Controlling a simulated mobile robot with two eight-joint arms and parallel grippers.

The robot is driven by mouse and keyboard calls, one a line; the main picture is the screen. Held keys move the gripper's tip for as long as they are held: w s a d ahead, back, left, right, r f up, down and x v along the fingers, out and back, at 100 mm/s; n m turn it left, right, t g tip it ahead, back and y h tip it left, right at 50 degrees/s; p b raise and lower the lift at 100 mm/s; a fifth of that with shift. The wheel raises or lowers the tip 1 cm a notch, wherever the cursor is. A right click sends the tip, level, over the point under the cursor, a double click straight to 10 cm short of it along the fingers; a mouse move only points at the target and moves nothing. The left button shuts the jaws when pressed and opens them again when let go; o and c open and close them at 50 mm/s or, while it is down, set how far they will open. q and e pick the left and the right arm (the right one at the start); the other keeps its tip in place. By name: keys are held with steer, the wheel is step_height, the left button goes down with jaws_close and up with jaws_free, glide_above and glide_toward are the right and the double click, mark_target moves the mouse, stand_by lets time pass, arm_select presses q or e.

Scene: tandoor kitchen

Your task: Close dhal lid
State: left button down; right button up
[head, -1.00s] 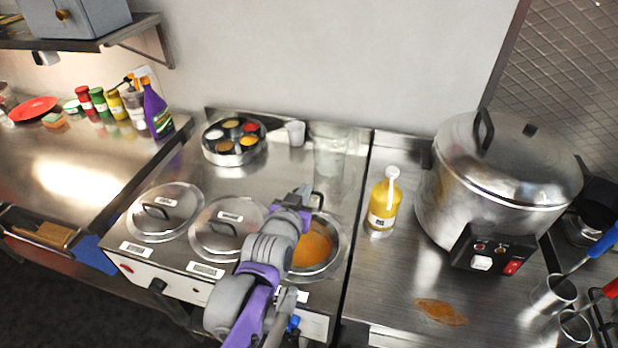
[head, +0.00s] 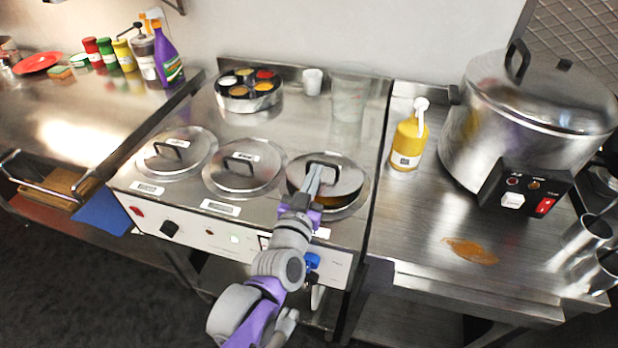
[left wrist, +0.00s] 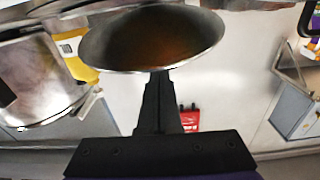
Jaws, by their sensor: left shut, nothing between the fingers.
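The dhal pot is the rightmost of three wells in the steel counter unit, and its rim (head: 352,210) shows below its lid. The round steel dhal lid (head: 345,183) covers most of the opening, with a dark gap along its near edge, so it looks slightly raised or tilted. Its black handle is partly hidden by my left gripper (head: 316,174), which is shut with nothing held, at the lid's handle area. Whether it touches the lid I cannot tell. In the left wrist view, a round, dark-brown-toned metal disc (left wrist: 152,40) lies just beyond the shut fingers (left wrist: 160,100). My right gripper is not in view.
Two other lidded wells (head: 244,168) (head: 177,153) sit to the left. A round spice tin (head: 248,100), a white cup (head: 313,82) and a clear container (head: 349,95) stand behind. A yellow bottle (head: 408,145) and a large steel cooker (head: 500,130) stand right.

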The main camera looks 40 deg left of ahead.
arm_select(q)
steer(key=shift+w+d+f, duration=0.1)
steer(key=shift+w+f, duration=0.25)
steer(key=shift+f, duration=0.15)
steer(key=shift+d+f+b, duration=0.1)
steer(key=shift+f+b, duration=0.1)
steer(key=shift+b, duration=0.1)
steer(key=shift+s+d+f+b, duration=0.1)
steer(key=shift+s+f+b, duration=0.15)
steer(key=shift+f, duration=0.15)
steer(key=shift+s+d+f+b, duration=0.1)
steer(key=shift+f+b, duration=0.15)
steer(key=shift+f, duration=0.1)
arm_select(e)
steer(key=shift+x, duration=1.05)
arm_select(q)
steer(key=shift+a, duration=0.1)
